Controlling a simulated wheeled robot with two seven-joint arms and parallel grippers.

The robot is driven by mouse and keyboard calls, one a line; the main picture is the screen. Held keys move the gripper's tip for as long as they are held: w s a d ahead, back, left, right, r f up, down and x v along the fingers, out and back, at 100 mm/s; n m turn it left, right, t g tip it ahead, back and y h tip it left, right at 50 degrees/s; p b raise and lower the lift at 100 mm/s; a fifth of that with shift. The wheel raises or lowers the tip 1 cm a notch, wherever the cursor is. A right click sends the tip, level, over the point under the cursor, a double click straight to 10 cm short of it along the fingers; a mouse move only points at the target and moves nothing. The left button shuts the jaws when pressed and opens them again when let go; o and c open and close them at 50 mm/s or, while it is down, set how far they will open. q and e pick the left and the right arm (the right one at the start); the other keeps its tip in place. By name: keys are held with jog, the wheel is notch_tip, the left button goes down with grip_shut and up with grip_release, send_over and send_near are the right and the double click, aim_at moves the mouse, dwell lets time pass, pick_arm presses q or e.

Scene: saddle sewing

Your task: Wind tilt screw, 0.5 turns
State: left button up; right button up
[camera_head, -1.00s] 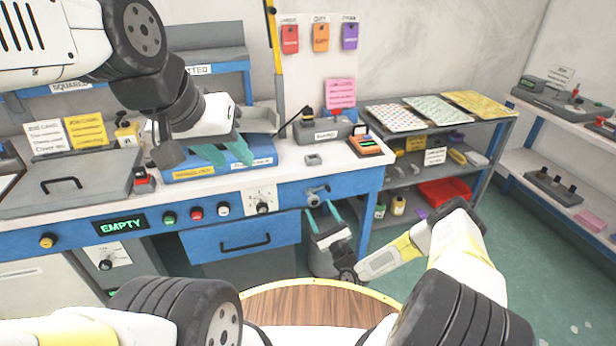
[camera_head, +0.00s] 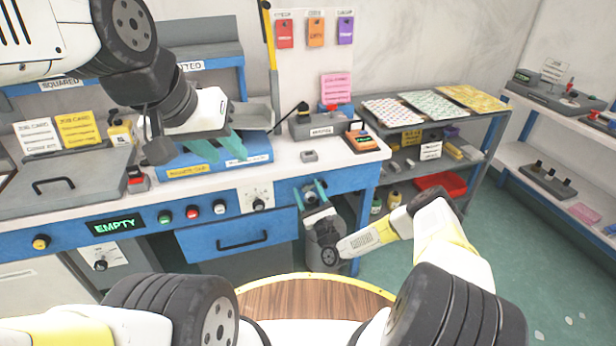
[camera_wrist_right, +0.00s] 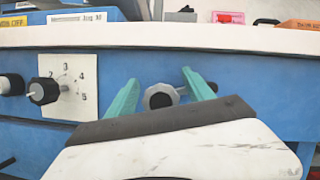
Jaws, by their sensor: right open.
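The tilt screw, a grey knob (camera_wrist_right: 160,96) with a small side handle, sits on the blue front of the bench. My right gripper (camera_head: 311,185) is at this knob, below the bench top. In the right wrist view the two teal fingers of the right gripper (camera_wrist_right: 160,82) stand open on either side of the knob, with gaps visible. In the head view the fingers partly hide the knob. My left gripper (camera_head: 220,145) has its teal fingers apart, empty, above the blue box (camera_head: 215,168) on the bench top.
A dial with numbers (camera_head: 257,197) and several buttons lie left of the knob on the bench front. A drawer with a black handle (camera_head: 242,240) is below. An EMPTY display (camera_head: 117,226) is at left. Shelves with a red tray (camera_head: 440,182) stand at right.

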jog(key=shift+c, duration=0.2)
grip_shut()
jog(key=shift+n, duration=0.3)
